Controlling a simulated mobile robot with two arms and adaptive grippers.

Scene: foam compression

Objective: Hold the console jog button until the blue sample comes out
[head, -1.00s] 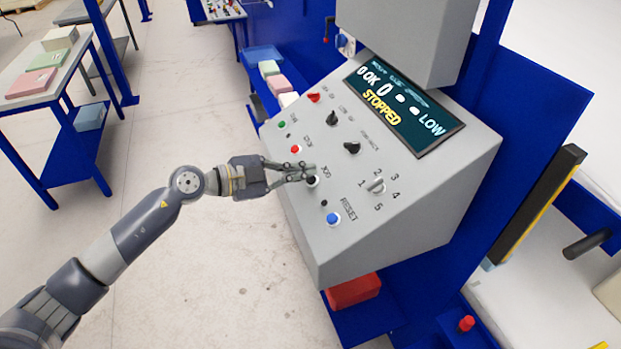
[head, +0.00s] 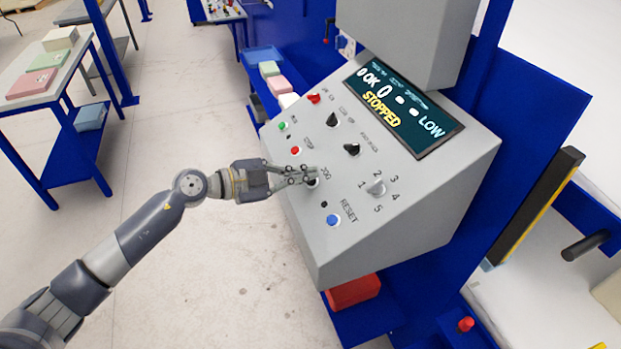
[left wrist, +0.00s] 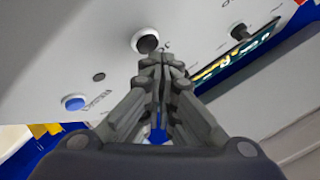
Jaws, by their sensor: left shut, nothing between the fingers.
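The grey console (head: 400,225) has a sloped panel with a jog button (head: 312,183), black in a white ring. My left gripper (head: 314,172) is shut and empty, its fingertips right at the jog button and partly over it. In the left wrist view the jog button (left wrist: 146,41) sits just beyond the closed fingertips (left wrist: 161,61); whether they touch it I cannot tell. The console display (head: 400,105) reads "STOPPED", "OK" and "LOW". I cannot make out a blue sample at the console. My right gripper is out of view.
A blue reset button (head: 333,220), a red stop button (head: 295,150), a green button (head: 282,126) and several knobs share the panel. Pink and green blocks (head: 279,83) lie behind the console. A side table (head: 45,75) stands at left. The floor between is clear.

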